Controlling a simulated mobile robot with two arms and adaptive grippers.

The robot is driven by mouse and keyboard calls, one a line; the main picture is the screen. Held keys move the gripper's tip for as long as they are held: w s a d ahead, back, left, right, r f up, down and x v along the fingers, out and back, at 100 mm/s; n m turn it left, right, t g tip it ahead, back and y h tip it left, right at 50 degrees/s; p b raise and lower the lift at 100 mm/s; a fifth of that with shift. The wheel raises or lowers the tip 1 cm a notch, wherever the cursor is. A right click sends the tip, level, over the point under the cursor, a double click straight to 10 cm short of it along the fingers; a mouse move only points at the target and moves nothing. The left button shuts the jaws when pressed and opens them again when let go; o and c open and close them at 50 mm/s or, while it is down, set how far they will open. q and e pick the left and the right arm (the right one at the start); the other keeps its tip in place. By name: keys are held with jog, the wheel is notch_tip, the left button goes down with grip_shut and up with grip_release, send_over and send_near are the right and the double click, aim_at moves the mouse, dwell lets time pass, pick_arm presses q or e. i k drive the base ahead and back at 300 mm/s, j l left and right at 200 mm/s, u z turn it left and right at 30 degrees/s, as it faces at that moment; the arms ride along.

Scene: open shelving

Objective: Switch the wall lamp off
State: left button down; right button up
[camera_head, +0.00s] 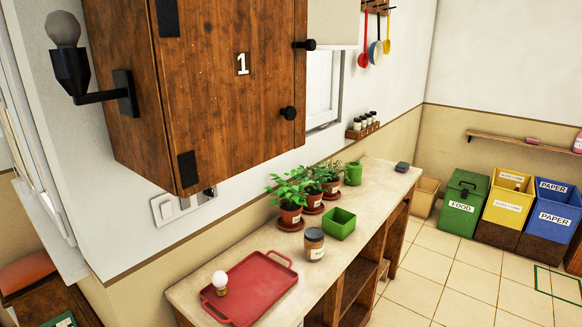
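The wall lamp (71,70) is at the upper left, with a black arm and socket and a bare bulb (63,29) pointing up. The bulb looks grey and shows no glow. A white switch plate (168,207) is on the wall below the wooden cabinet, above the left part of the counter. It has rocker switches and a socket partly hidden by the cabinet's lower edge. Which way the rockers are tipped is too small to tell. Neither of my grippers is in view.
The wooden cabinet (215,100) marked 1 juts out above the switch plate. The counter (262,243) below holds a red tray (265,290) with a white bulb (220,281), a jar (314,243), a green box (339,224) and potted plants (291,214).

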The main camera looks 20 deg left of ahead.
aim_at(166, 212)
jog(key=i+j+u, duration=0.15)
jog(key=u, duration=1.1)
